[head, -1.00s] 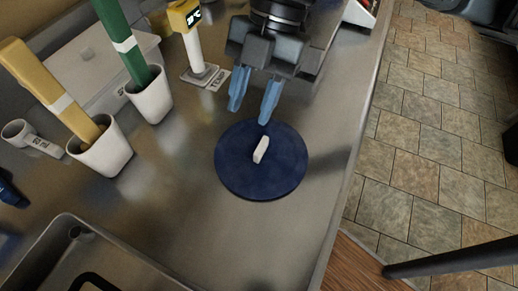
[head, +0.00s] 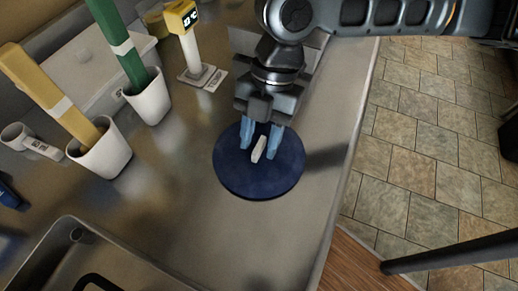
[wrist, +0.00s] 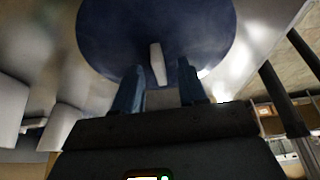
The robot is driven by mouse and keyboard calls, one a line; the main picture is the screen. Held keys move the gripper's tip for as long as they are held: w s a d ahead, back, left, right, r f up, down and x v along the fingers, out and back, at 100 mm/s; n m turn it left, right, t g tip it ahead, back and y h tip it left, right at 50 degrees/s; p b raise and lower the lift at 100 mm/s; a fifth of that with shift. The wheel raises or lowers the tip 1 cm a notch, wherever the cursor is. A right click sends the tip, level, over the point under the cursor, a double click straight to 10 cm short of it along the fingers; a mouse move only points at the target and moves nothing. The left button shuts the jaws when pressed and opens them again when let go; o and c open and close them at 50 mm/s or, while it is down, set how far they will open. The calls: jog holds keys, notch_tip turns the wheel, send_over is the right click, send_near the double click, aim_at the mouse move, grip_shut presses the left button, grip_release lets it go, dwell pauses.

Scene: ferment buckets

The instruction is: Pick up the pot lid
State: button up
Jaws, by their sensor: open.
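The pot lid (head: 258,181) is a flat dark blue disc with a small white bar handle (head: 259,149) at its middle. It lies on the metal counter in the head view. In the wrist view the lid (wrist: 120,35) fills the upper middle, with its handle (wrist: 158,64) pointing between my fingers. My gripper (head: 261,149) is open, with its blue fingers on either side of the handle. The fingers also show in the wrist view (wrist: 160,85). I cannot tell whether they touch the lid.
A sink (head: 52,246) is at the lower left. White cups holding a yellow handle (head: 107,152) and a green handle (head: 151,98) stand at the left. A yellow-topped meter (head: 192,50) stands at the back. The counter's right edge drops to a tiled floor.

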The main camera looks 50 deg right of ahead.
grip_shut()
dwell(0.3)
jog(key=shift+r, duration=0.1)
